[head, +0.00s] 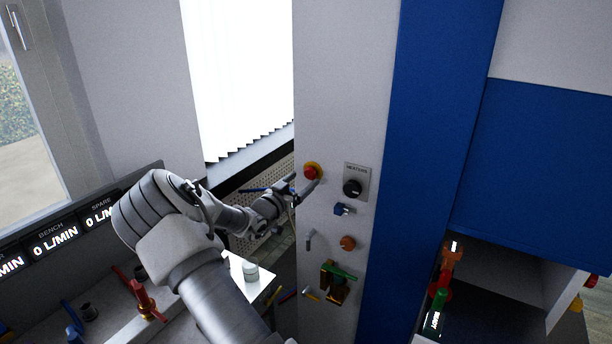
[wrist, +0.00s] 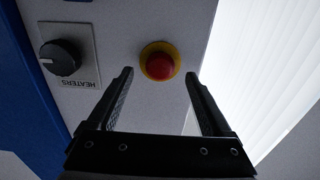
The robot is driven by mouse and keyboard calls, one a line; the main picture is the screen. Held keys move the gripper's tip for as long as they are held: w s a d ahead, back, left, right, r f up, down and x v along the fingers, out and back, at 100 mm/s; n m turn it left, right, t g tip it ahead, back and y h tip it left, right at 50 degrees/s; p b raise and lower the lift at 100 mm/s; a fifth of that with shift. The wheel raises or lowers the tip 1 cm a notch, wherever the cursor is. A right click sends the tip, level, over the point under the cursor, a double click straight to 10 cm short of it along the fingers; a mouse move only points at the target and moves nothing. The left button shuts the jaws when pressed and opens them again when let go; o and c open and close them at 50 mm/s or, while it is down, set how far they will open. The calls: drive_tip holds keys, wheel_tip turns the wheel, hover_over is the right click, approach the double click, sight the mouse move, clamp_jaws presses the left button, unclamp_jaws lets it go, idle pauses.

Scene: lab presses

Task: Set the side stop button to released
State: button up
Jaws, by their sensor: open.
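The side stop button (head: 312,171) is a red mushroom head on a yellow ring, on the narrow grey side panel of the press. In the wrist view the red button (wrist: 159,65) shows whole, just beyond my fingertips and roughly midway between them. My gripper (wrist: 159,75) is open and empty, its two dark fingers pointing at the panel on either side of the button. In the head view my gripper (head: 301,190) is beside the button, at its lower left. I cannot tell whether the fingers touch the panel. Whether the button is pressed in or out is unclear.
A blue column (head: 425,130) borders the panel. A bench (head: 237,270) with valves lies at lower left.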

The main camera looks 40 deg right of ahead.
sight(309, 175)
drive_tip(key=shift+x, duration=1.5)
drive_tip(key=shift+c, duration=0.3)
clamp_jaws()
